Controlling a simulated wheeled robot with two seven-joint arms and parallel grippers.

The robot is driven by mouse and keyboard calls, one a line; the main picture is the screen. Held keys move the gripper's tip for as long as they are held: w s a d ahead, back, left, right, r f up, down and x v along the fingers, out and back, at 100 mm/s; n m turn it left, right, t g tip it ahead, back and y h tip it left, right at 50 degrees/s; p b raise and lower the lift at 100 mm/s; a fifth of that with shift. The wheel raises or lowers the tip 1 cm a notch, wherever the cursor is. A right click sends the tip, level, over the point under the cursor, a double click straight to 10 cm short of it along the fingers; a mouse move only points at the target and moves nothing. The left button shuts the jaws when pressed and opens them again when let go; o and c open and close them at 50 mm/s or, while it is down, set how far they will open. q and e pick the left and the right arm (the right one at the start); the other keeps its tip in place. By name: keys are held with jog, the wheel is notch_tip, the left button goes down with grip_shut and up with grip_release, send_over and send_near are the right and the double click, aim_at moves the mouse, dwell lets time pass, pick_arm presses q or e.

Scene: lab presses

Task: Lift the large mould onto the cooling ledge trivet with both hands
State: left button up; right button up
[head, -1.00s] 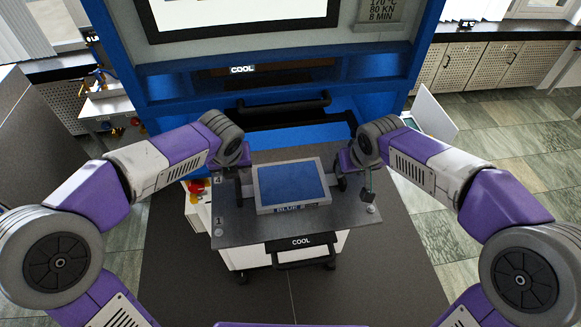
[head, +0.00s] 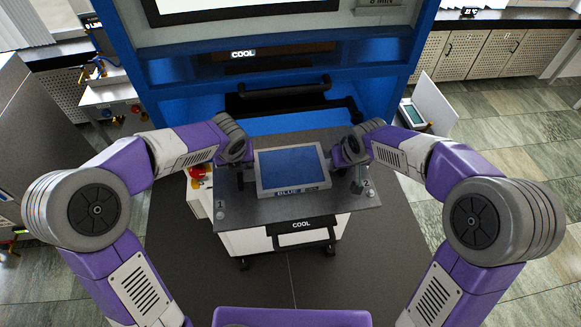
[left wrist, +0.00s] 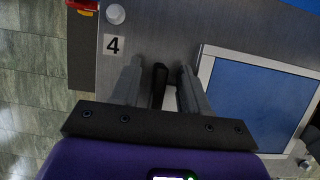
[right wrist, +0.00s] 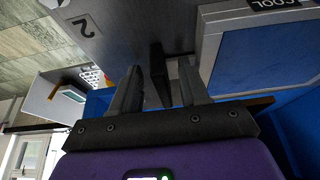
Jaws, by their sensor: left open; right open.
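The large mould (head: 292,168) is a flat grey frame with a blue top and a partly readable "BLUE 2" label. It lies on a grey plate (head: 240,212) on a white cart. My left gripper (head: 240,168) is at its left side; in the left wrist view its open fingers (left wrist: 160,88) stand either side of a dark upright bar (left wrist: 160,78). My right gripper (head: 342,164) is at the mould's right side; in the right wrist view its open fingers (right wrist: 160,88) straddle a similar dark bar (right wrist: 158,70). Contact cannot be told. I cannot make out a trivet.
Behind the plate stands a blue press (head: 370,75) with a lit "COOL" sign (head: 243,54) and a black bar handle (head: 284,98). The cart front has its own "COOL" label (head: 300,225).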

pick_arm(q)
jog(key=shift+c, duration=0.2)
pick_arm(e)
jog(key=shift+c, duration=0.2)
pick_arm(q)
grip_shut()
pick_arm(e)
grip_shut()
dwell(0.7)
pick_arm(q)
jog(key=shift+w+r, duration=0.15)
jog(key=shift+r, duration=0.05)
pick_arm(e)
jog(key=shift+w+r, duration=0.15)
jog(key=shift+r, duration=0.05)
